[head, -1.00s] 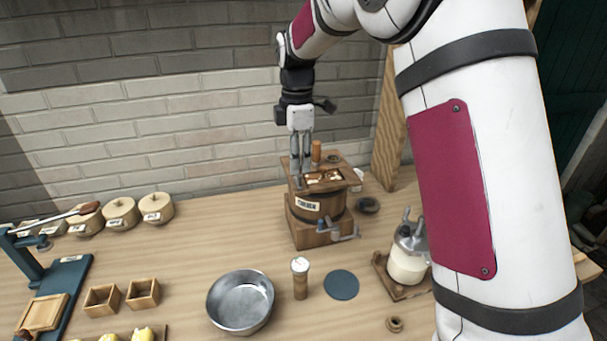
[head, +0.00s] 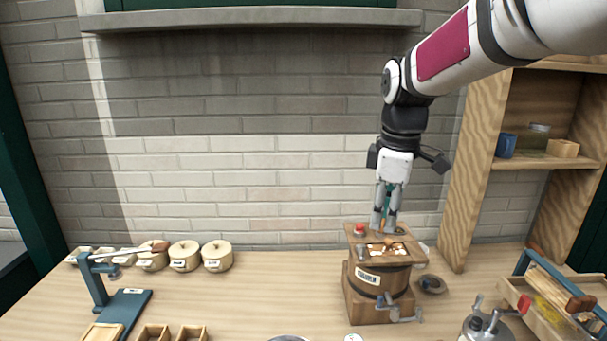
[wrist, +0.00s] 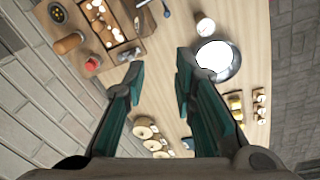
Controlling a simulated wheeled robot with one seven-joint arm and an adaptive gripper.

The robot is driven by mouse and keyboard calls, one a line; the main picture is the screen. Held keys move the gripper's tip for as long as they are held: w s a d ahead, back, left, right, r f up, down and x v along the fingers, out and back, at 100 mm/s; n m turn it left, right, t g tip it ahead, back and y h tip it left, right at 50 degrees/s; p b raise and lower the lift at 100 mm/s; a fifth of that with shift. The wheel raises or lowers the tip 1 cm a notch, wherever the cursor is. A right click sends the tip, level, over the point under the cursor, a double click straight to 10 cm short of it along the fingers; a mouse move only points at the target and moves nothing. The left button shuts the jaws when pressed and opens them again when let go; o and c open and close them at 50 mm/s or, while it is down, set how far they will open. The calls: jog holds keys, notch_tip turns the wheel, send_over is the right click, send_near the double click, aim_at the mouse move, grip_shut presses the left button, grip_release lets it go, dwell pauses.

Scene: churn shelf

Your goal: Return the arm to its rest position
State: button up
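My gripper (head: 383,224) hangs from the arm with its fingers pointing down. In the head view it overlaps the back edge of the wooden churn (head: 378,300); the exact gap to the churn is hard to judge. In the wrist view the gripper (wrist: 160,67) has two teal fingers spread apart, with nothing between them but bare table beyond. The churn's top shows at the upper left of that view, beside the fingers, with a brown handle (wrist: 68,43) and a red knob (wrist: 92,64). My arm reaches in from the upper right of the head view.
Lidded canisters (head: 217,257) stand along the wall at left, near a blue press stand (head: 97,285). A wooden shelf (head: 455,170) rises at right. A metal bowl (wrist: 228,70) sits on the table. A window sill (head: 250,20) juts out above.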

jog(key=s+d+r+m+t, duration=0.1)
jog(key=s+m+t, duration=0.3)
jog(key=s+m, duration=0.9)
jog(key=s+d, duration=0.1)
jog(key=s, duration=1)
jog(key=shift+s, duration=0.25)
